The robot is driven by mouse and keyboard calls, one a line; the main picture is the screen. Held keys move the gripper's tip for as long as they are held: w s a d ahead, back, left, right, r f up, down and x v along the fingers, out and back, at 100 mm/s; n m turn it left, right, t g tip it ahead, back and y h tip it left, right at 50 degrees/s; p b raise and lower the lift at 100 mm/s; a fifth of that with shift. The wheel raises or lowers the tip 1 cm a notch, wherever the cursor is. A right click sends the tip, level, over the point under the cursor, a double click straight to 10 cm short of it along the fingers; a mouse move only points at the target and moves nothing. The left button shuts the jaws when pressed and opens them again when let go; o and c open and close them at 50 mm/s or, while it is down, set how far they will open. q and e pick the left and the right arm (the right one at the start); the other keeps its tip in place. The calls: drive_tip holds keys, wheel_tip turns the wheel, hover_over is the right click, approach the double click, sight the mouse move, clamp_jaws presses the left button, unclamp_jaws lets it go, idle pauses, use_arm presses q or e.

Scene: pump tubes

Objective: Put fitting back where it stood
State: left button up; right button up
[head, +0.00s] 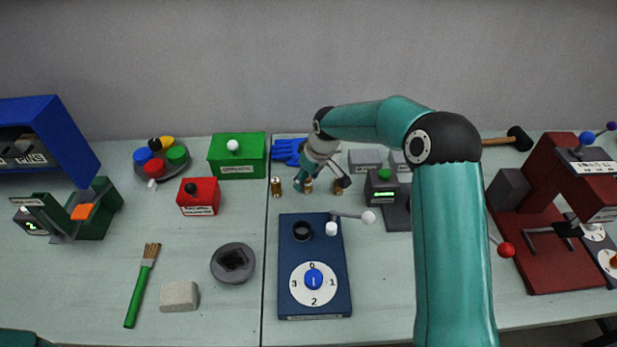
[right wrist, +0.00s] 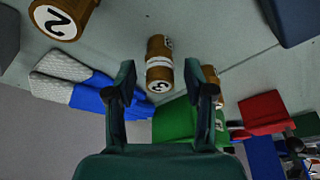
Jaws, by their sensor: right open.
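Several brass fittings stand at the back of the table near its centre seam. In the head view one stands at the left (head: 276,187), one in the middle (head: 308,185) and one at the right (head: 339,187). In the right wrist view a white-banded fitting marked 3 (right wrist: 159,66) shows between the open fingertips, not gripped. A larger-looking fitting marked 2 (right wrist: 62,18) is at top left, and another is partly hidden behind the right finger. My left gripper is out of view.
Blue gloves (head: 287,150) and a green box (head: 237,157) lie behind and left of the fittings. A blue dial panel (head: 315,250) is in front. Grey blocks (head: 365,160) and a green-buttoned device (head: 381,188) stand to the right, close to my arm.

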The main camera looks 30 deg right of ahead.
drive_tip(key=shift+r, duration=0.4)
drive_tip(key=b+v, duration=0.1)
drive_tip(key=v, duration=1)
drive_tip(key=shift+s+r, duration=0.2)
